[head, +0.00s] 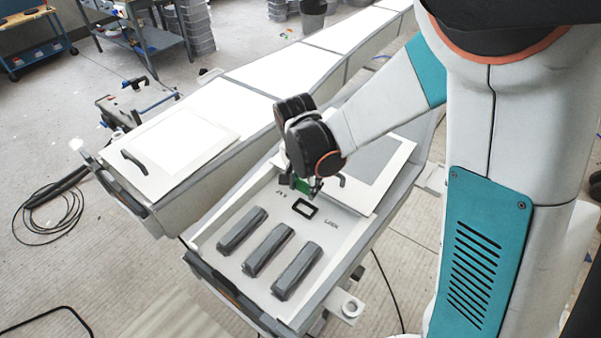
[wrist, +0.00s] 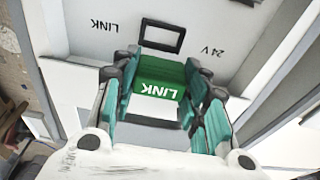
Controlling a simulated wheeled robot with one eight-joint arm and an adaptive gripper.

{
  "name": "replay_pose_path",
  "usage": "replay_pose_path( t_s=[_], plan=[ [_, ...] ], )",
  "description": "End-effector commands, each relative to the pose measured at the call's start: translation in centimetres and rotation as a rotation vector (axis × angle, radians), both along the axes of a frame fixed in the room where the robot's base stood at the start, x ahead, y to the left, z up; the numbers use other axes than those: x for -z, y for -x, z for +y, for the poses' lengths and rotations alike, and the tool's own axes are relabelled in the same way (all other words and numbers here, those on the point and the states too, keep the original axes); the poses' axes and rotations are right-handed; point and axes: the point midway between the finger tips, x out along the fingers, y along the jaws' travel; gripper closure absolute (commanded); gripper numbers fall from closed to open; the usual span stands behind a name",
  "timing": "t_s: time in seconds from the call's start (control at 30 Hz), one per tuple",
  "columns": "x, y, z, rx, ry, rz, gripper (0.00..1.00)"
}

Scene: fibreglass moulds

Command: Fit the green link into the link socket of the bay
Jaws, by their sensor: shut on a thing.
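My gripper (wrist: 160,98) is shut on the green link (wrist: 160,78), a green block with white LINK lettering that reads upside down in the wrist view. In the head view my gripper (head: 310,190) is above the bay panel (head: 335,245), and a small part of the green link (head: 301,186) shows beside the fingers. The link socket (wrist: 162,37) is a black rectangular frame on the white panel, next to the LINK print. It also shows in the head view (head: 305,208), just below the gripper. The link appears apart from the socket; its exact height is unclear.
Three dark grey blocks (head: 268,249) stand in a row on the panel in front of the socket. A raised white cover (head: 376,163) lies behind and to the right. Another long white mould (head: 185,140) stands to the left. A black cable (head: 45,225) lies on the floor.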

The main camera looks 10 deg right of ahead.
Motion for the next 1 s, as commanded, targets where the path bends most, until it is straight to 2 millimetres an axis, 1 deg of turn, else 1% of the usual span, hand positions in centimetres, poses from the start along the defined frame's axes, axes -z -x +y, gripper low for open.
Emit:
replay_pose_path(
  t_s=[0.43,0.67,1.0],
  plan=[
    [0.2,0.3,0.3,0.0,0.0,0.0,0.82],
    [1.8,0.2,0.2,0.0,0.0,0.0,0.82],
    [4.9,0.3,0.2,0.0,0.0,0.0,0.82]
  ],
)
